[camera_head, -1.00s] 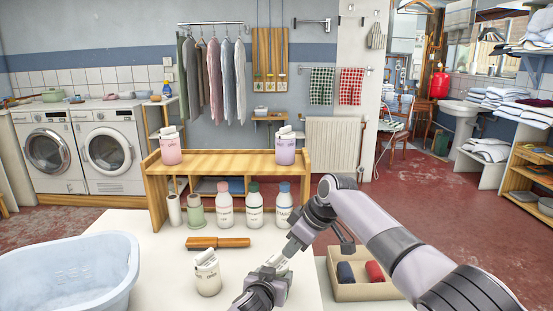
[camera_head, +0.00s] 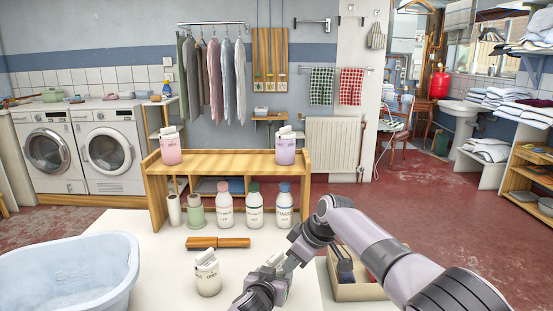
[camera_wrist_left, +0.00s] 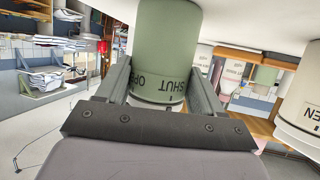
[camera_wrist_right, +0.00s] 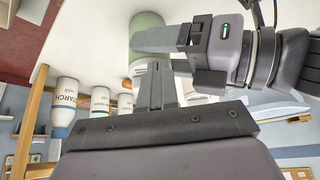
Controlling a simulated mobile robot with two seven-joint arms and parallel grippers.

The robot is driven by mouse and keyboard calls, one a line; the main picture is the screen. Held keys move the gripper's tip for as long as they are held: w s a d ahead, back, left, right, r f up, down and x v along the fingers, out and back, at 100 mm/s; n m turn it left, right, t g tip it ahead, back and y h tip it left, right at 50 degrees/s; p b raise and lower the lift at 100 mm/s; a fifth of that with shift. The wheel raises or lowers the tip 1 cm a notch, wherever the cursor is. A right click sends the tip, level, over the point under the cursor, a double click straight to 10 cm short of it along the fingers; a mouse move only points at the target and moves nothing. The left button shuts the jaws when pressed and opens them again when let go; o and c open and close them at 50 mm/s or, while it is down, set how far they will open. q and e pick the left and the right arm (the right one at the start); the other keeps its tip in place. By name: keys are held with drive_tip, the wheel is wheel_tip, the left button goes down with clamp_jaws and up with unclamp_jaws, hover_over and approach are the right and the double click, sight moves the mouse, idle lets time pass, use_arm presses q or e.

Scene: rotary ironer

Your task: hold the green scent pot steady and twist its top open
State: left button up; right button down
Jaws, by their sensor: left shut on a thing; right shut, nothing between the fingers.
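The green scent pot (camera_wrist_left: 166,45) sits between the fingers of my left gripper (camera_wrist_left: 160,85), which is shut on it. A band with SHUT and OPEN lettering shows on the pot in the left wrist view. In the head view the pot is mostly hidden at my left gripper (camera_head: 268,283), above the white table. My right gripper (camera_head: 286,266) is shut and empty, close beside the left one. In the right wrist view its fingers (camera_wrist_right: 158,75) are together, in front of the green pot (camera_wrist_right: 147,28). I cannot tell whether they touch it.
A cream pot (camera_head: 208,278) stands left of my grippers. A brown-handled brush (camera_head: 218,243) and several bottles (camera_head: 255,208) are behind. A blue tub (camera_head: 70,275) is at the left. Pink and lilac pots stand on the shelf.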

drive_tip(key=shift+s+d, duration=0.25)
drive_tip(key=shift+d, duration=0.05)
wheel_tip(320, 180, up, 6)
idle(0.6)
use_arm(q)
drive_tip(key=o, duration=1.3)
drive_tip(key=shift+c, duration=0.2)
drive_tip(key=shift+s, duration=0.1)
